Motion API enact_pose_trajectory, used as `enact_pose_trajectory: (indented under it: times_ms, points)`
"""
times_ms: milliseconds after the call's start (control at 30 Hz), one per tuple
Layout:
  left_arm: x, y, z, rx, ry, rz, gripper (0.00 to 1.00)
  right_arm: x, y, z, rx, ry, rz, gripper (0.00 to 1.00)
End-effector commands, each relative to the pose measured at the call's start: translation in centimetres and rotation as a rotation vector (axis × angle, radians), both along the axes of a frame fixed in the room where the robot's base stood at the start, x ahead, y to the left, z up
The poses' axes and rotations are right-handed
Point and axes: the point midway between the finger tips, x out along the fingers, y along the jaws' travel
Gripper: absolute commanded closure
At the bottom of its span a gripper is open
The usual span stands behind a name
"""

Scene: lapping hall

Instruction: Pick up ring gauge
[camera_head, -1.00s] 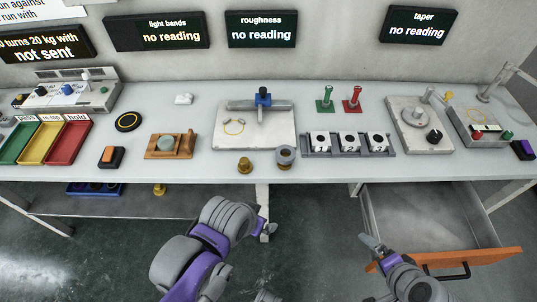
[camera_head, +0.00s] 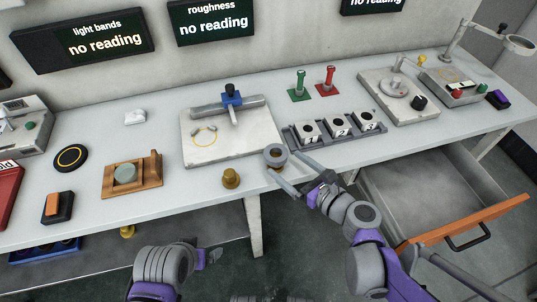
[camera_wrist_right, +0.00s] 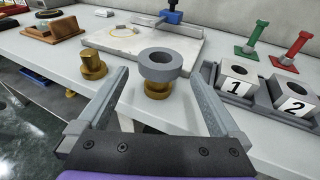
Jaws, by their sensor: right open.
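The grey ring gauge (camera_head: 276,151) is near the front edge of the bench. The right wrist view shows the ring gauge (camera_wrist_right: 160,64) resting on a brass piece (camera_wrist_right: 158,91). My right gripper (camera_head: 285,163) is open in front of it. In the right wrist view my right gripper's fingers (camera_wrist_right: 157,77) lie on either side of the ring, with gaps on both sides. My left gripper (camera_head: 208,256) is low in front of the bench, far from the ring; its jaws are too unclear to read.
A brass plug (camera_head: 230,179) stands just left of the ring. Behind is a white plate (camera_head: 253,145) with a blue-topped instrument (camera_head: 231,96). A rack of numbered blocks (camera_head: 338,133) sits to the right. An open drawer (camera_head: 430,196) juts out at the lower right.

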Motion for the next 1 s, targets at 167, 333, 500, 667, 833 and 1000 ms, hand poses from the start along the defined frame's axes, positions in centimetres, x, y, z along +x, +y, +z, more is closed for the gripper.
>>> enact_pose_trajectory:
  times_ms: [167,333,500,667,833,1000]
  points:
    - [0.0,0.0,-0.5,0.000,0.002,0.000,0.00,2.0,1.8,-0.6,-0.002,-0.001,0.004,0.00]
    - [0.0,0.0,-0.7,0.000,0.002,0.000,0.00,2.8,2.4,-0.7,-0.004,-0.001,0.002,0.00]
    - [0.0,0.0,-0.9,0.000,0.003,0.000,0.00,4.0,3.6,-0.7,-0.005,-0.001,0.004,0.00]
    - [0.1,0.0,-1.4,0.000,0.005,0.000,0.00,6.0,5.2,-1.0,-0.005,-0.001,0.004,0.00]
    - [0.1,0.0,-1.5,0.000,0.005,0.000,0.00,6.6,5.8,-1.1,-0.006,-0.002,0.002,0.00]
    - [0.1,0.0,-1.5,0.000,0.005,0.000,0.00,6.6,5.7,-1.1,-0.006,-0.002,0.002,0.07]
